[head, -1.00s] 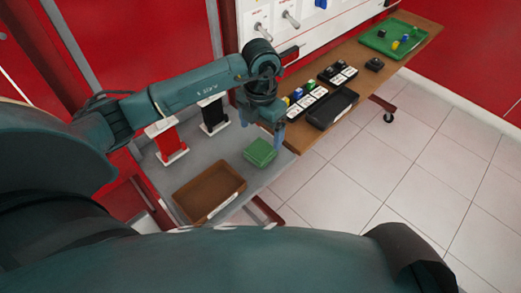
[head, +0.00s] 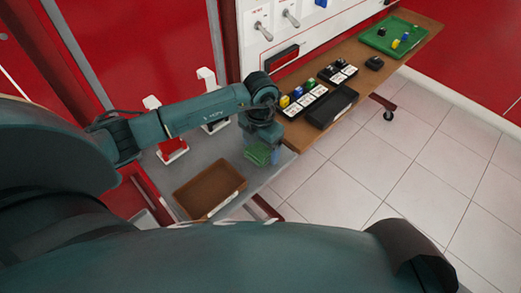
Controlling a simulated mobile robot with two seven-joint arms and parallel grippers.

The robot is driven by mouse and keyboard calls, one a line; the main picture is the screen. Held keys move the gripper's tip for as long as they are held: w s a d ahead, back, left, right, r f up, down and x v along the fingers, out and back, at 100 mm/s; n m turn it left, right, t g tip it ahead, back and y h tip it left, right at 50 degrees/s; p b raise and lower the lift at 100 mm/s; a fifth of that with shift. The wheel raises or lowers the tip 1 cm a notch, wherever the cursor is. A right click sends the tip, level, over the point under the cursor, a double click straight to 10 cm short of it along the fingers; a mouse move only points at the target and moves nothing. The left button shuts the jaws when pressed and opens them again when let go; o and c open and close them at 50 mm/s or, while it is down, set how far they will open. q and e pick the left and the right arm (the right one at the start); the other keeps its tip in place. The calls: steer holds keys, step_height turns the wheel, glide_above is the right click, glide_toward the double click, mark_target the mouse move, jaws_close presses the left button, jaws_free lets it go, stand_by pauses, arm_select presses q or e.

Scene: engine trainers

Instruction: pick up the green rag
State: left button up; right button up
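The green rag (head: 257,155) lies on the right part of the grey bench top (head: 226,147), right of the brown tray. My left gripper (head: 268,155) points down at the rag, and its blue fingers overlap the rag's right side in the head view. The gripper and wrist hide part of the rag. I cannot tell whether the fingers are closed on it or whether it is still resting on the bench. My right gripper is out of view.
An open brown tray (head: 209,190) sits at the bench's front. A wooden shelf (head: 343,112) at the right holds a black tray (head: 332,107), small switch blocks and a green tray (head: 392,36).

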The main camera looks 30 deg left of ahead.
mark_target(260, 148)
arm_select(q)
steer(key=c, duration=0.8)
steer(key=shift+c, duration=0.2)
step_height(260, 148, up, 10)
steer(key=o, duration=0.5)
steer(key=shift+c, duration=0.2)
steer(key=c, duration=0.4)
